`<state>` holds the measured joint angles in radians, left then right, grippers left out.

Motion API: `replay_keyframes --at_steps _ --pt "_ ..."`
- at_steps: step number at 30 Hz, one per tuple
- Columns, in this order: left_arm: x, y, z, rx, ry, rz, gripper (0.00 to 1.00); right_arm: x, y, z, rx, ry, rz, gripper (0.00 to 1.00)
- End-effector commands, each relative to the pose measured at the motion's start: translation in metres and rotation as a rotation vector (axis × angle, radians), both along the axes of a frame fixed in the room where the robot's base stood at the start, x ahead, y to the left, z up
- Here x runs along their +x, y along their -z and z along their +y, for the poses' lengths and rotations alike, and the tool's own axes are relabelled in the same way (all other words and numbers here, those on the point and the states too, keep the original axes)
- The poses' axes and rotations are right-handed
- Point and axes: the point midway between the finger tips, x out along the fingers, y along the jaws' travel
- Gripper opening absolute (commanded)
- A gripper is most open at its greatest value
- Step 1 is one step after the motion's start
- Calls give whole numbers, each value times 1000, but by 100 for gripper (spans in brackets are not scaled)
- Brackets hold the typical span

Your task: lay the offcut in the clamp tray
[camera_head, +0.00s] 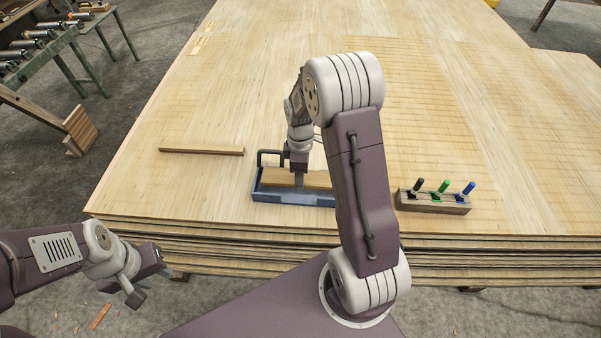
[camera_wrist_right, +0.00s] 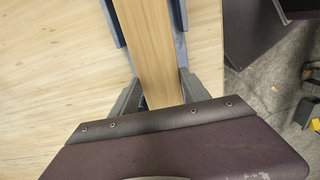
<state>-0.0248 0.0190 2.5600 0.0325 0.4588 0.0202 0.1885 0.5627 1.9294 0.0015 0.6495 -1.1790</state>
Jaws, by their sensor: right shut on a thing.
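The offcut (camera_head: 275,176), a pale wooden bar, lies lengthwise within the outline of the blue clamp tray (camera_head: 290,198) on the veneer stack. My right gripper (camera_head: 299,181) is shut on it from above. In the right wrist view the offcut (camera_wrist_right: 148,45) runs between the two fingers of the right gripper (camera_wrist_right: 160,92), with blue tray walls (camera_wrist_right: 180,14) on either side. Whether it touches the tray floor is hidden. My left gripper (camera_head: 148,282) is open and empty, off the near left corner of the stack.
A wooden strip (camera_head: 201,150) lies left of the tray. A wooden block (camera_head: 432,202) with black, green and blue pegs stands to the right. The large veneer stack (camera_head: 250,70) is clear behind. A roller stand (camera_head: 50,45) is at the far left.

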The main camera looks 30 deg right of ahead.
Motion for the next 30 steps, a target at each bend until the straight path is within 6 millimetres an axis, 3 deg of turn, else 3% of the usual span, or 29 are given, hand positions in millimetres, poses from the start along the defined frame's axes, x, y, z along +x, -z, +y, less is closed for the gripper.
replay_keyframes --at_steps 30 --pt "0 19 0 0 0 0 36 0 32 0 1 0 1 10"
